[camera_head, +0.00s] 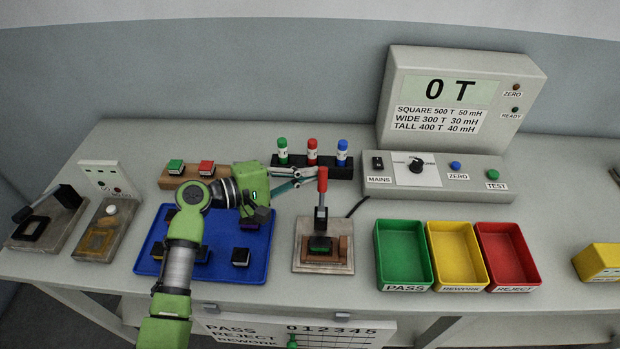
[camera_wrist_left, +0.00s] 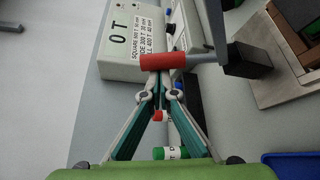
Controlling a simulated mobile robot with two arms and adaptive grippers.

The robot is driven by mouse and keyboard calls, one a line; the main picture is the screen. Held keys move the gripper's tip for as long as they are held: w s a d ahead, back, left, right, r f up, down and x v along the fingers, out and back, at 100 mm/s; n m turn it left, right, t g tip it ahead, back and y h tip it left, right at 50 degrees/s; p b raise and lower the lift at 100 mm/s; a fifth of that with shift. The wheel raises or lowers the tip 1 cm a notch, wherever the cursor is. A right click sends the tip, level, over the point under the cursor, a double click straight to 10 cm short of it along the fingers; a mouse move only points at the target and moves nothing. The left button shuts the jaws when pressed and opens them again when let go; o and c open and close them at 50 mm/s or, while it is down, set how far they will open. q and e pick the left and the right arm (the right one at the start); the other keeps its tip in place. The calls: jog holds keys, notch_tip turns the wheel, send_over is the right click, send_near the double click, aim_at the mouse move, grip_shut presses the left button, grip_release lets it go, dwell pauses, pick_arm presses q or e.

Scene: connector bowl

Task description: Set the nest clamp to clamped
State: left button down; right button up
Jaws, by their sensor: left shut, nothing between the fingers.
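The nest clamp stands on a pale base plate (camera_head: 302,262), its red-tipped lever (camera_head: 322,181) upright. Its brown nest (camera_head: 342,250) holds a dark block with a green top (camera_head: 320,244). My left gripper (camera_head: 310,173) is shut and empty, its fingertips just left of the red handle and close to it. In the left wrist view the red handle (camera_wrist_left: 165,61) lies across the picture just beyond the closed fingertips (camera_wrist_left: 160,84); I cannot tell whether they touch. The nest's base (camera_wrist_left: 278,88) is at the upper right there. My right gripper is not in view.
A blue tray (camera_head: 258,268) with several blocks lies under my left arm. Green, red and blue capped bottles (camera_head: 312,152) stand in a black rack behind the gripper. The tester (camera_head: 440,178) and the green PASS bin (camera_head: 403,250) are to the right.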

aim_at(319, 181)
pick_arm(q)
jog(key=s+m+b, duration=0.1)
jog(key=m+b, duration=0.1)
jog(key=b, duration=0.1)
jog(key=s+m+t+h+b, duration=0.1)
jog(key=s+b, duration=0.1)
jog(key=b, duration=0.1)
jog(key=shift+s+m+t+h+b, duration=0.1)
jog(key=shift+m+t+h+b, duration=0.2)
jog(key=shift+m, duration=0.1)
jog(key=shift+s+r+b, duration=0.2)
jog(key=shift+s+b, duration=0.15)
jog(key=shift+s+r+b, duration=0.1)
jog(key=shift+s+b, duration=0.4)
jog(key=shift+s, duration=0.7)
jog(key=shift+s+d, duration=0.1)
jog(key=shift+s, duration=0.05)
